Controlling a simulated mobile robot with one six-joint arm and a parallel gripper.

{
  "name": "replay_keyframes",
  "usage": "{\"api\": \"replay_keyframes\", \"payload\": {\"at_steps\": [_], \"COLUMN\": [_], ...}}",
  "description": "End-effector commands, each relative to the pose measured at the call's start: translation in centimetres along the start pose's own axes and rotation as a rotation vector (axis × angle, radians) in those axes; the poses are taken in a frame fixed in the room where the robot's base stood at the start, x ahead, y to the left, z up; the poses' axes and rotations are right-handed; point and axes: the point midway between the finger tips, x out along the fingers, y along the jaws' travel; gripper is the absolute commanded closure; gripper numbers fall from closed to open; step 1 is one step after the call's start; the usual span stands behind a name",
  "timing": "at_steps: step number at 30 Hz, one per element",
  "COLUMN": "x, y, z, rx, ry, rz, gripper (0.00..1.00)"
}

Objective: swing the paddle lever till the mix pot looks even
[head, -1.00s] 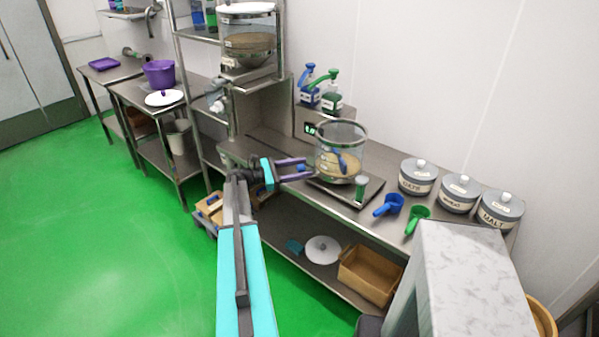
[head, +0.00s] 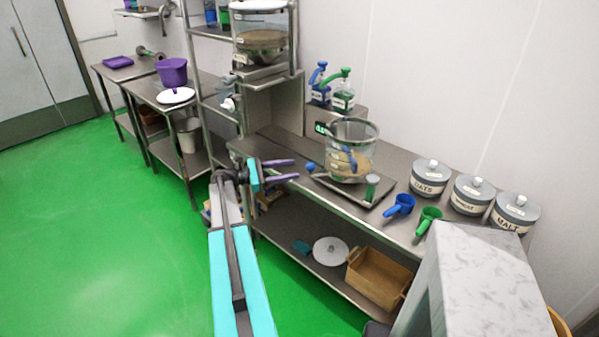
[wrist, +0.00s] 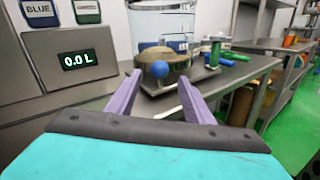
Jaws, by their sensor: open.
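The mix pot (head: 342,168) is a clear round vessel with a metal rim, standing on a metal tray on the bench. Inside it is a tan, lumpy mass with a blue patch, so the contents look uneven. The paddle lever's blue ball knob (head: 311,167) sticks out at the pot's left. In the wrist view the blue knob (wrist: 160,69) shows just beyond the fingertips, between them in the picture. My gripper (head: 297,170) has purple fingers, is open and empty, and points at the knob with a small gap.
A display box (wrist: 76,61) reading 0.0 L stands behind the pot with blue and green pump bottles (head: 342,92). A green-capped post (head: 372,186) stands at the tray's right front. Blue (head: 399,205) and green scoops (head: 428,219) and lidded canisters (head: 430,178) lie further right.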

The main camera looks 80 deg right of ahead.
Motion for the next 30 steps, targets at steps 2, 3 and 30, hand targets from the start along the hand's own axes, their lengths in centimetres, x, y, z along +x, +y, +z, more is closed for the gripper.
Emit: {"api": "replay_keyframes", "payload": {"at_steps": [2,3,30], "x": [-1.4,-2.1,-5.4], "y": [0.0,0.1,-0.3], "z": [-0.2,-0.2,-0.2], "rx": [0.001,0.001,-0.037], "ry": [0.0,0.0,0.003], "rz": [0.001,0.002,0.014], "gripper": [0.53,0.53,0.53]}}
